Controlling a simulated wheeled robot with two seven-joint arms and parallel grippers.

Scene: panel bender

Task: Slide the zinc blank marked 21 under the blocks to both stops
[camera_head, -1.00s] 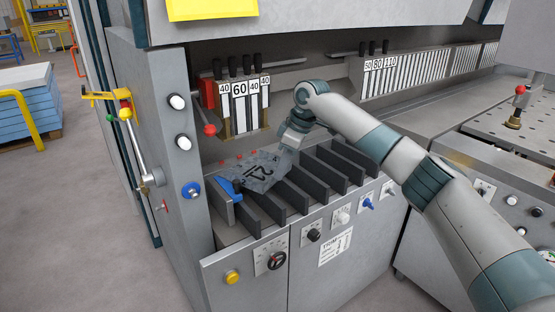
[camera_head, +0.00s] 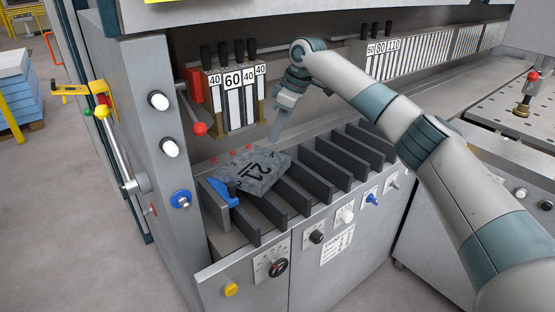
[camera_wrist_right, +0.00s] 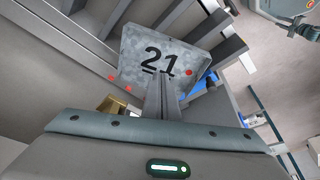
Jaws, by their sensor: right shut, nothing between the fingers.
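The grey mottled zinc blank marked 21 (camera_head: 262,171) lies across the dark support bars, below and in front of the blocks (camera_head: 234,98) marked 40, 60, 40, 40. It also shows in the right wrist view (camera_wrist_right: 150,42). A blue piece (camera_head: 222,192) stands at its left edge; I cannot tell whether they touch. Small red marks (camera_head: 234,153) show along its far edge; which parts are the stops is unclear. My right gripper (camera_head: 275,137) is shut and empty, its tips just beyond the blank's far right corner and seemingly above it. My left gripper is out of view.
A red-knobbed lever (camera_head: 199,128) stands left of the blocks. The grey machine column (camera_head: 160,140) bounds the left side. Bare support bars (camera_head: 340,158) continue to the right. More tooling marked 50, 80, 110 (camera_head: 384,50) is at the back right.

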